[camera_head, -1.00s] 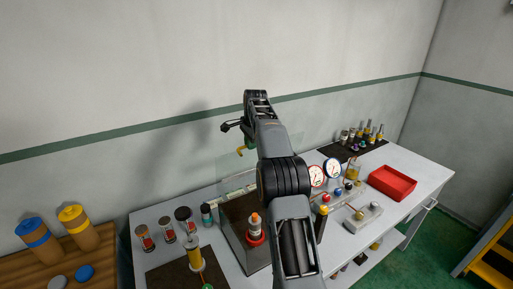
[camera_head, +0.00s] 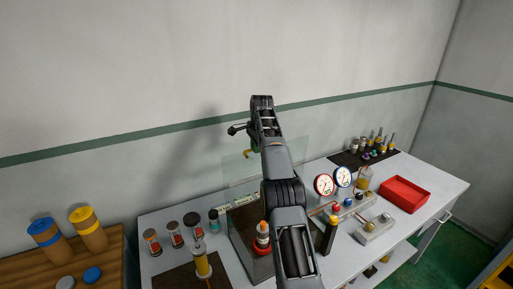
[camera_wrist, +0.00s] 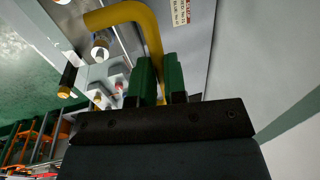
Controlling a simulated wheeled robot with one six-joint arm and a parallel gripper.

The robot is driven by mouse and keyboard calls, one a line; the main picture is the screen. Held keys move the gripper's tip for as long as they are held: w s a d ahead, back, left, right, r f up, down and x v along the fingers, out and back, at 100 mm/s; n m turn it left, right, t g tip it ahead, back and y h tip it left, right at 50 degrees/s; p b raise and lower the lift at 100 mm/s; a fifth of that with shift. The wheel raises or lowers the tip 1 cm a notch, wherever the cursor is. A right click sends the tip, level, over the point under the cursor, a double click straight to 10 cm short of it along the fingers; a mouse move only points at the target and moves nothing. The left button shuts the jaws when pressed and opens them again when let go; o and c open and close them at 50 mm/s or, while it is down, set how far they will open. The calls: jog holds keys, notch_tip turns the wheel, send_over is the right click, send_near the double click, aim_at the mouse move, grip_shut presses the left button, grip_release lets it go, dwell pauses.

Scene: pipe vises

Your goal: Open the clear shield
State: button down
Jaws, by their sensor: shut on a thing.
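The clear shield (camera_head: 298,155) stands raised and roughly upright above the open-topped box (camera_head: 243,237) on the bench. It is very faint and partly hidden behind my arm. Its bent yellow handle (camera_head: 246,154) shows at the upper part of the panel. In the wrist view the handle (camera_wrist: 125,13) runs down between the two green fingers of my gripper (camera_wrist: 159,82), which is shut on it. In the head view my gripper (camera_head: 254,148) is small and partly hidden by the wrist. A red base with an orange-topped post (camera_head: 262,240) shows inside the box.
Several small jars (camera_head: 174,234) stand to the left. A wooden table (camera_head: 104,252) holds yellow and blue canisters. The wall is close behind.

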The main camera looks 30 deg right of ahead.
jog(key=shift+f, duration=0.55)
jog(key=c, duration=1.3)
grip_release()
jog(key=shift+w, duration=0.2)
jog(key=shift+o, duration=0.6)
jog(key=shift+r, duration=0.2)
jog(key=shift+s+r, duration=0.1)
jog(key=shift+s, duration=0.1)
